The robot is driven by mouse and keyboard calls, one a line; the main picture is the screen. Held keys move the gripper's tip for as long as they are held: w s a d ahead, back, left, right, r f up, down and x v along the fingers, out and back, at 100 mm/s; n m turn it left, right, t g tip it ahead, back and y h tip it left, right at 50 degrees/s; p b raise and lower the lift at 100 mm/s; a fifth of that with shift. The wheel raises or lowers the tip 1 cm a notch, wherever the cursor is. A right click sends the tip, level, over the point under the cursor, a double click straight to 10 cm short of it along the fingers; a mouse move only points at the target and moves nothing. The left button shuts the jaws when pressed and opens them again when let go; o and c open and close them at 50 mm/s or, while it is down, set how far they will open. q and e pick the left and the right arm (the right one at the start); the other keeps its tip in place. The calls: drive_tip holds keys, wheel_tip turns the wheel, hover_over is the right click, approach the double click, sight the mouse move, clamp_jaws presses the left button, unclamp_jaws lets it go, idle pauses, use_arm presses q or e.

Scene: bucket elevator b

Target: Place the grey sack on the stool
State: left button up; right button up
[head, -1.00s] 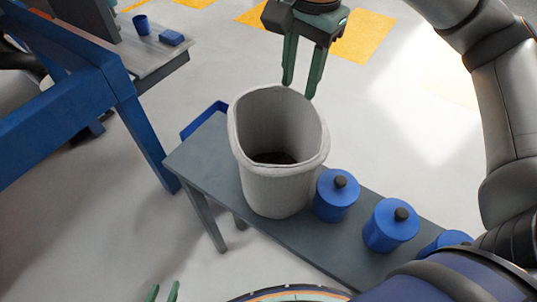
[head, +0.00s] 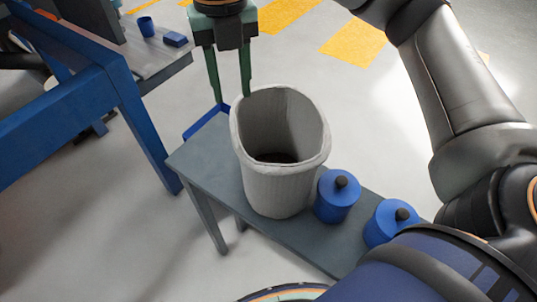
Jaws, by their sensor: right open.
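The grey sack (head: 277,185) stands upright and open-topped on a low grey bench or stool (head: 203,160), with dark contents low inside. My right gripper (head: 231,99) is open, with its green fingers pointing down at the sack's far left rim. One finger appears close to the rim; I cannot tell whether it touches. Nothing is seen between the fingers. My left gripper is out of view.
Blue lidded canisters (head: 337,196) stand on the bench right of the sack. A blue handle-like bar (head: 205,121) is at the bench's far left end. A blue-framed table (head: 147,130) on the left carries a blue cup (head: 146,27) and a small blue box (head: 175,39).

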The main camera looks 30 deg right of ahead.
sight(239, 140)
drive_tip(key=shift+m, duration=0.7)
drive_tip(key=f, duration=0.4)
drive_tip(key=f+p, duration=0.1)
drive_tip(key=f, duration=0.3)
drive_tip(key=f+p, duration=0.1)
drive_tip(key=f, duration=0.3)
drive_tip(key=shift+s+f, duration=0.25)
drive_tip(key=shift+f, duration=0.05)
clamp_jaws()
drive_tip(key=shift+a, duration=0.15)
